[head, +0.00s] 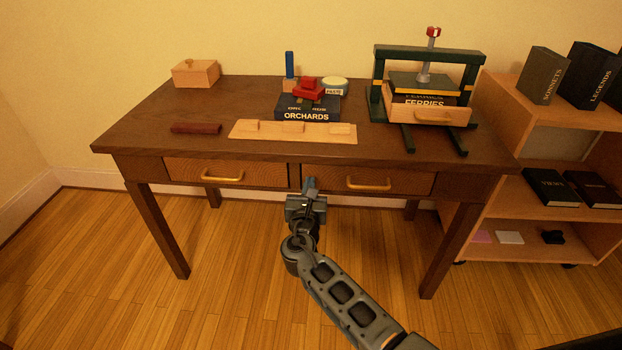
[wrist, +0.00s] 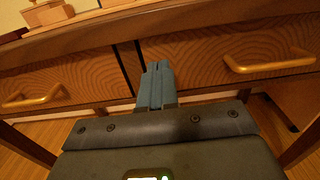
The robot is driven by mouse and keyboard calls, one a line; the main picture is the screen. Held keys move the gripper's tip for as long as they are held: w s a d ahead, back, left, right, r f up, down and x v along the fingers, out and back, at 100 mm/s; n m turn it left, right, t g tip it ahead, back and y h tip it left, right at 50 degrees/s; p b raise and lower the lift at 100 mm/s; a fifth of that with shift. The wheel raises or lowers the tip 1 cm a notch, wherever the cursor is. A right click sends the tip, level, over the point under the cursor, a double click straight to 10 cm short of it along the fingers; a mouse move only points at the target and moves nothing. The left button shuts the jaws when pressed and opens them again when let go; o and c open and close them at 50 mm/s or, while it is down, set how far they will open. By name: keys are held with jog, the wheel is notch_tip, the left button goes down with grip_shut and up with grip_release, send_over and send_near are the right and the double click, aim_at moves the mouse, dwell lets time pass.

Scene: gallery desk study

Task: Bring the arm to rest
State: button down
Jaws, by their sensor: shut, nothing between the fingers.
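My gripper (head: 310,184) is in front of the desk (head: 180,105), at about the height of its two drawers. In the wrist view my gripper (wrist: 157,72) has its fingers together with nothing between them. They point at the desk front near the divider between the left drawer (head: 230,174) and the right drawer (head: 368,180). Both drawers look shut, and the gripper is apart from their handles. My arm reaches in from the lower right of the head view. I cannot tell whether the fingertips touch the desk front.
On the desk are a book titled Orchards (head: 307,115), a wooden strip (head: 290,138), a small wooden box (head: 195,73), a dark red bar (head: 196,128) and a green book press (head: 428,52). A wooden shelf (head: 500,105) with books stands right. The floor before the desk is clear.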

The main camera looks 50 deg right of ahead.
jog(key=v, duration=0.8)
jog(key=shift+a+p, duration=0.2)
jog(key=shift+p, duration=0.1)
jog(key=shift+s, duration=0.1)
jog(key=s+a+f+m+y+p, duration=0.1)
jog(key=s+a+f+m+y, duration=0.15)
jog(key=s, duration=0.35)
jog(key=s+a+f+m+y+p, duration=0.1)
jog(key=s+a+f+m+y, duration=0.15)
jog(key=s+f, duration=0.2)
jog(key=s+a+r+m+y+p, duration=0.1)
jog(key=s+a+r+m+y, duration=0.2)
jog(key=s, duration=0.4)
jog(key=s+a+m+y, duration=0.3)
jog(key=s+a, duration=0.1)
jog(key=s, duration=0.2)
jog(key=s+a+r+m+t+y+p, duration=0.1)
jog(key=s+a+r+m+t, duration=0.1)
jog(key=s+r+m, duration=0.5)
jog(key=s+a+r+m+t+y+p, duration=0.1)
jog(key=s+r+m, duration=0.6)
jog(key=r, duration=0.9)
jog(key=shift+a+r+m+t+y+p, duration=0.35)
jog(key=shift+a+y, duration=0.25)
jog(key=shift+a, duration=0.65)
jog(key=shift+s+f, duration=0.1)
